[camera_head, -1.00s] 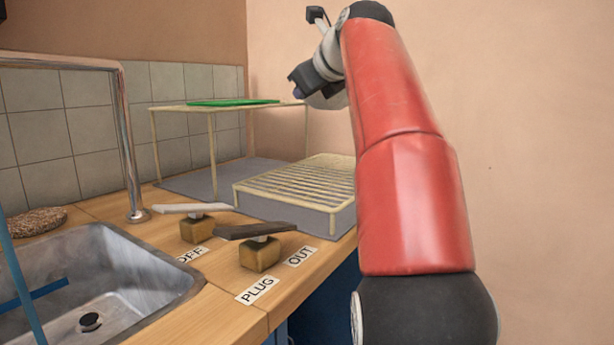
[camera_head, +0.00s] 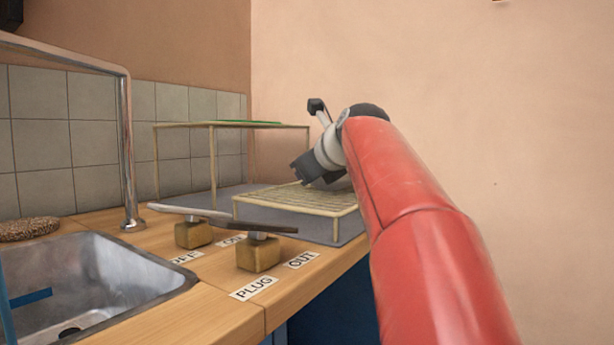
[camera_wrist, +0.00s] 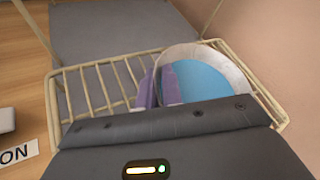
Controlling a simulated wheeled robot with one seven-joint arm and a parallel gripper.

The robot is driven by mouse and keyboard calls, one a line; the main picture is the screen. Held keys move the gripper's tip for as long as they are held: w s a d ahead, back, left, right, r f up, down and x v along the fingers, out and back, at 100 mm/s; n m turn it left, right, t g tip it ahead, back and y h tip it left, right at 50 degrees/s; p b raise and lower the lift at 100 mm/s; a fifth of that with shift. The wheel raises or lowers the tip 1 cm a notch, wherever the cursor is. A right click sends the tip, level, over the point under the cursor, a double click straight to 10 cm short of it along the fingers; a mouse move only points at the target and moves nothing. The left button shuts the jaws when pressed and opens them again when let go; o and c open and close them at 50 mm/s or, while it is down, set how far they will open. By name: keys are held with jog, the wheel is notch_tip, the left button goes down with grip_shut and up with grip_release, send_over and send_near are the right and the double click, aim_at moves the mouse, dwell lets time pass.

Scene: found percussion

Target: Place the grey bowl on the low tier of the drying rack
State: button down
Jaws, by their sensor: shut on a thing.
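The grey bowl (camera_wrist: 237,75), with a light rim and a blue inside, shows in the wrist view. My gripper (camera_wrist: 157,86) is shut on its wall, with purple fingers at the bowl's left side. In the head view my gripper (camera_head: 308,172) is over the low tier (camera_head: 290,207) of the drying rack, a cream wire shelf. Only a small grey part of the bowl (camera_head: 340,184) shows there, mostly hidden by my arm. In the wrist view the bowl overlaps the right part of the low tier (camera_wrist: 92,92). I cannot tell whether it touches the wires.
The high tier (camera_head: 180,125) behind carries a flat green thing (camera_head: 250,122). A grey mat (camera_head: 270,222) lies under the rack. Two levers on wooden blocks (camera_head: 258,254), a metal tap (camera_head: 128,150) and a sink (camera_head: 110,275) are left. A wall stands close on the right.

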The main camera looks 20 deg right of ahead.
jog(key=c, duration=1.5)
grip_release()
jog(key=shift+c, duration=0.2)
jog(key=p+v, duration=0.1)
jog(key=v, duration=1.1)
